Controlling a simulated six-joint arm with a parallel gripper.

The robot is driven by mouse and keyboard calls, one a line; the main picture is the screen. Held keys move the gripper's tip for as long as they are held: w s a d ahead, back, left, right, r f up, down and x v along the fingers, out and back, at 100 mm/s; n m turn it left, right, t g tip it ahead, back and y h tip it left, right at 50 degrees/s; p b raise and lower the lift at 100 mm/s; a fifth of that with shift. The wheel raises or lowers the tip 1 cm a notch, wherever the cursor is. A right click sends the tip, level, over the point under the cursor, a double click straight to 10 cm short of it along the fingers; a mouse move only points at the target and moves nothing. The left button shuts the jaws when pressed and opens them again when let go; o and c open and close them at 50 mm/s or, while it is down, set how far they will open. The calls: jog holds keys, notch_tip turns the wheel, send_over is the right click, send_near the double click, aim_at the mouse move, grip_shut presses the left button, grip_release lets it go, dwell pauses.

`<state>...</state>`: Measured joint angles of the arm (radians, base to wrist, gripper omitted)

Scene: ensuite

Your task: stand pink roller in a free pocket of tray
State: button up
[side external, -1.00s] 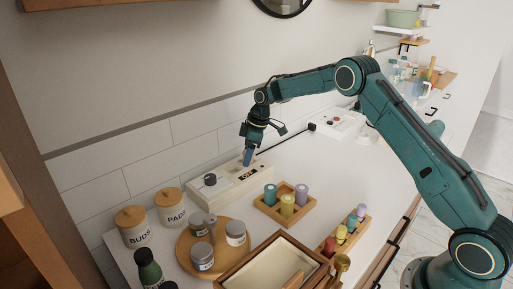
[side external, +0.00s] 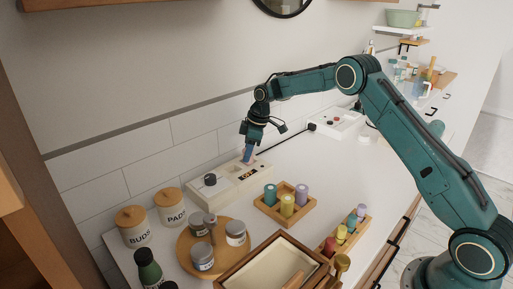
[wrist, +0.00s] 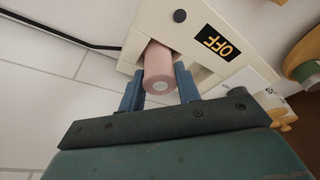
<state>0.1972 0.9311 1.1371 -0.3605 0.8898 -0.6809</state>
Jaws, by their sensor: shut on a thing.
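The pink roller (wrist: 160,72) shows in the wrist view between the two blue fingers of my gripper (wrist: 160,92), with its pale round end facing the camera. My gripper is shut on it, and its far end reaches into an opening of the cream box. In the side view my gripper (side external: 248,157) points down at that box near the wall; the roller is mostly hidden there. The wooden tray (side external: 269,209) stands to the right, with a teal roller (side external: 270,193), a yellow roller (side external: 287,205) and a purple roller (side external: 301,194). No roller shows in its back corner.
The cream box (side external: 205,192) has a black knob and an OFF label (wrist: 223,44). The counter right of the tray is clear.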

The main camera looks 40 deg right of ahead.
notch_tip(320, 180, up, 9)
jog(key=shift+r, duration=0.2)
dwell(0.3)
dwell(0.5)
jog(key=shift+s+r, duration=0.3)
jog(key=s+r, duration=0.4)
jog(key=s, duration=0.4)
jog(key=s+r, duration=0.3)
jog(key=s, duration=0.4)
jog(key=shift+s+a+r, duration=0.15)
jog(key=shift+s+r, duration=0.25)
notch_tip(320, 180, down, 16)
jog(key=shift+r, duration=0.15)
